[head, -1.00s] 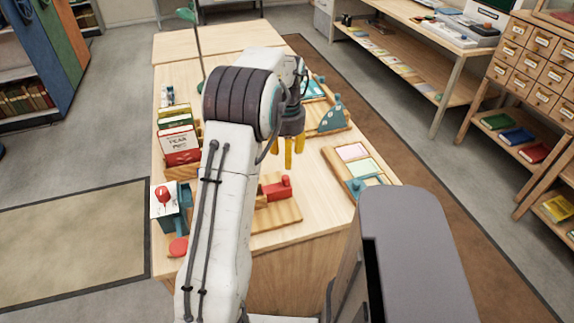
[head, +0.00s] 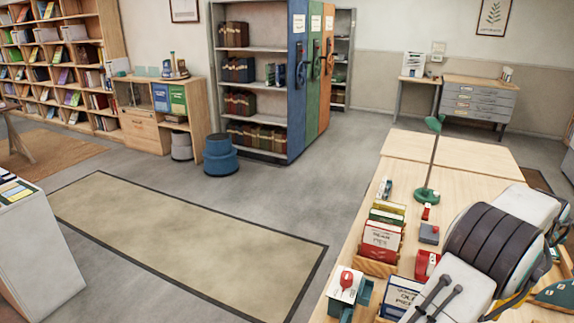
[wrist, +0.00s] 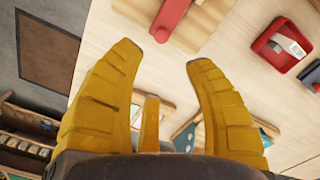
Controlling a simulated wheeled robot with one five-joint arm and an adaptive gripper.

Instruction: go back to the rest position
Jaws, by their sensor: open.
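My gripper (wrist: 163,58) is open in the wrist view, its yellow fingers spread with nothing between the tips. It hangs over the light wooden worktable (wrist: 115,30). Below the fingers in the wrist view are a red piece (wrist: 171,14) on a wooden block, a red tray (wrist: 282,46) and a teal piece (wrist: 185,137) partly hidden behind the fingers.
A green-based lamp stand (head: 427,194), a card box (head: 381,240), a red stamp-like thing (head: 346,278) and a grey block (head: 429,233) stand on the table near my arm. Open floor with a beige mat (head: 190,240) lies left. A blue stool (head: 220,157) stands by the shelves.

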